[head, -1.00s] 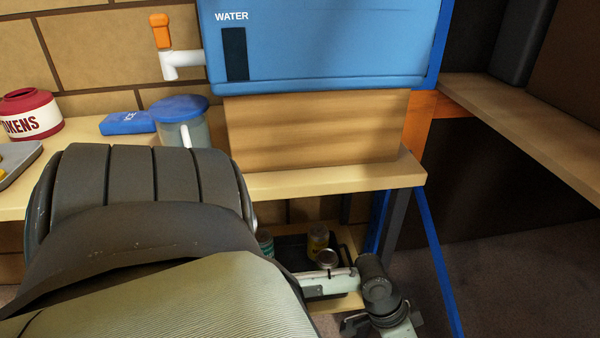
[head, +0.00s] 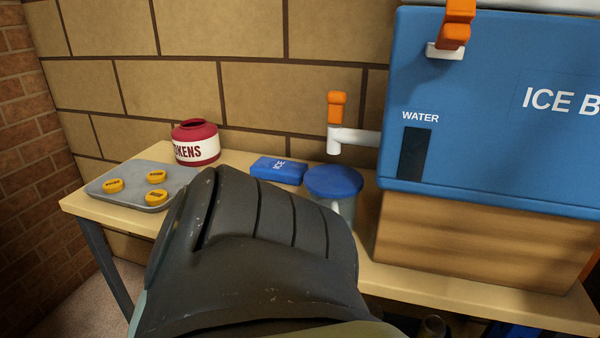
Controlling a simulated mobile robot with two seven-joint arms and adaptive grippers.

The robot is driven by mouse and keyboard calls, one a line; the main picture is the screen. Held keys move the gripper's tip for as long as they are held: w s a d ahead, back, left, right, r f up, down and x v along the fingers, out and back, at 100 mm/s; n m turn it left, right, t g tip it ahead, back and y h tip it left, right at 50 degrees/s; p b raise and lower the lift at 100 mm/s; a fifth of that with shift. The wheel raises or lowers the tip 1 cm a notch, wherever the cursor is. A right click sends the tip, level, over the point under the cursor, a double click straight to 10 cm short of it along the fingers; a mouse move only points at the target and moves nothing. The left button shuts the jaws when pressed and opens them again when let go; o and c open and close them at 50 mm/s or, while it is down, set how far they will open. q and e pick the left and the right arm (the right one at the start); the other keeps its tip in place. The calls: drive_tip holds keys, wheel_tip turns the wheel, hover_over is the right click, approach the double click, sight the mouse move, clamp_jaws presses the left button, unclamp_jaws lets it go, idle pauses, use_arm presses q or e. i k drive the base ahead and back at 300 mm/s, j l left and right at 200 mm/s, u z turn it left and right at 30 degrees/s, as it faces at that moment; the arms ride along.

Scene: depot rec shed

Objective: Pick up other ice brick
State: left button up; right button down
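A blue ice brick (head: 279,170) lies flat on the wooden bench, between the red token pot and the blue-lidded jug. It is marked with pale lettering. No other ice brick is in view. A large dark part of my own arm fills the lower middle of the head view, in front of the bench and partly over the jug. Neither gripper's fingers show, so I cannot see what they hold.
A jug with a blue lid (head: 334,181) stands right of the brick, under the tap (head: 337,122). The blue cooler (head: 480,125) sits on a wooden block (head: 470,245). A red token pot (head: 196,143) and grey tray (head: 108,197) with yellow tokens stand left.

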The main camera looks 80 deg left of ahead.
sight(284, 171)
drive_tip(key=u, duration=0.35)
drive_tip(key=l+u, duration=0.15)
drive_tip(key=u, duration=0.2)
drive_tip(key=k+u, duration=0.1)
drive_tip(key=u, duration=1.75)
